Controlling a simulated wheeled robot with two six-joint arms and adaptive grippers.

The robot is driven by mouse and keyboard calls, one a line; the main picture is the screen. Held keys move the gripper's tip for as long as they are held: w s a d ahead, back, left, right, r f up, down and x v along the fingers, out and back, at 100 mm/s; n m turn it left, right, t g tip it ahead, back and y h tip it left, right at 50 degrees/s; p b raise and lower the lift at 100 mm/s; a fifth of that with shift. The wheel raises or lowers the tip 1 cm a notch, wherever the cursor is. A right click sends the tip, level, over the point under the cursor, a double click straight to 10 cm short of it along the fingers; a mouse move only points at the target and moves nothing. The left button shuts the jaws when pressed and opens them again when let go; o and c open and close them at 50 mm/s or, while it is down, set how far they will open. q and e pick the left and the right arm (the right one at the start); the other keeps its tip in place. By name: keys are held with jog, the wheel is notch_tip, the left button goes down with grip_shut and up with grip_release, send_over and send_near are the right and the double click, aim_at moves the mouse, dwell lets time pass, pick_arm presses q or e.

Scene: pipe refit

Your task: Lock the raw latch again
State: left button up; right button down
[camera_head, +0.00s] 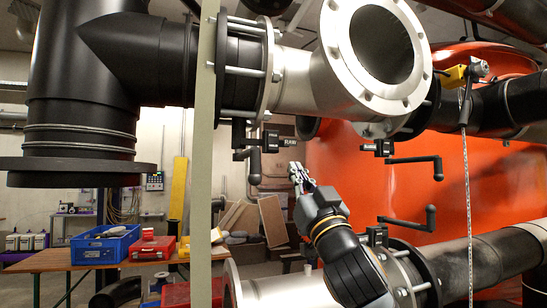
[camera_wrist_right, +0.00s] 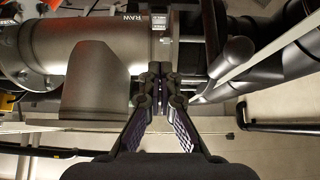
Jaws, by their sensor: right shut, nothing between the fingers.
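My right gripper (camera_head: 299,176) is shut and empty, pointing up below the silver elbow pipe (camera_head: 300,80) in the head view. In the right wrist view, the closed fingertips (camera_wrist_right: 160,76) are in front of a grey pipe (camera_wrist_right: 100,50) lettered RAW upside down. A small plate (camera_wrist_right: 159,22) is on the band beside that lettering. Black latch handles show in the head view: one on the left (camera_head: 254,160), one on the right (camera_head: 432,166) and one lower right (camera_head: 428,218). My left gripper is out of view.
A large black pipe (camera_head: 85,90) and a pale upright post (camera_head: 204,150) stand left of my right arm. An orange tank (camera_head: 350,170) is behind it. A flanged lower pipe (camera_head: 290,290) runs close to the arm. A table with a blue crate (camera_head: 105,245) is further back.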

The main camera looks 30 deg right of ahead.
jog(key=p, duration=0.9)
send_near(274, 143)
notch_tip(274, 143, up, 5)
jog(key=w, duration=0.2)
jog(key=w+f+p, duration=0.1)
jog(key=shift+w+d+f, duration=0.1)
jog(key=shift+w+d, duration=0.25)
jog(key=shift+w+d+f, duration=0.15)
jog(key=shift+w+f, duration=0.05)
jog(key=shift+w, duration=0.15)
